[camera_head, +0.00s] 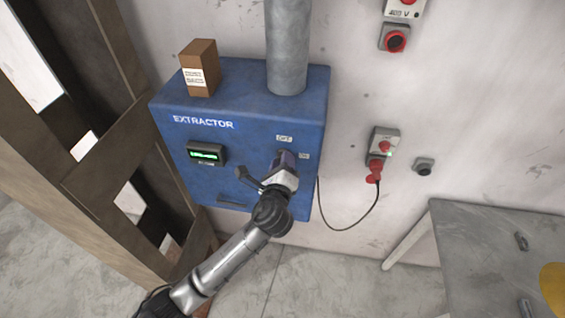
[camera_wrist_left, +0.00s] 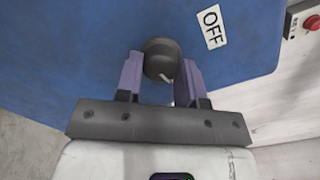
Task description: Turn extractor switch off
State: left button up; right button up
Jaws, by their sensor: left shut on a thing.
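The blue extractor box (camera_head: 235,115) hangs on the wall, with "EXTRACTOR" lettering and a lit green display (camera_head: 205,154). Its switch is a dark round knob (camera_wrist_left: 161,60) with a pale pointer mark, seen in the left wrist view. An "OFF" label (camera_wrist_left: 212,27) is beside it; in the head view the "OFF" label (camera_head: 284,139) is above the gripper and an "ON" label (camera_head: 304,156) to its right. My left gripper (camera_head: 285,160) is shut on the knob, one purple finger on each side; the fingers also show in the wrist view (camera_wrist_left: 160,75). My right gripper is not in view.
A small brown carton (camera_head: 199,68) and a grey pipe (camera_head: 288,45) are on top of the box. A wall socket with a red plug (camera_head: 376,165) and cable is to the right. A wooden frame (camera_head: 110,170) stands left, and a metal table (camera_head: 500,255) stands lower right.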

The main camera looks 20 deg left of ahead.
pick_arm(q)
jog(key=shift+r+n+h, duration=0.1)
jog(key=shift+n+h, duration=0.15)
jog(key=shift+n, duration=3.85)
jog(key=shift+r+n+h, duration=0.1)
jog(key=shift+n+h, duration=0.15)
jog(key=shift+n, duration=3.85)
jog(key=shift+a, duration=0.1)
jog(key=o, duration=0.9)
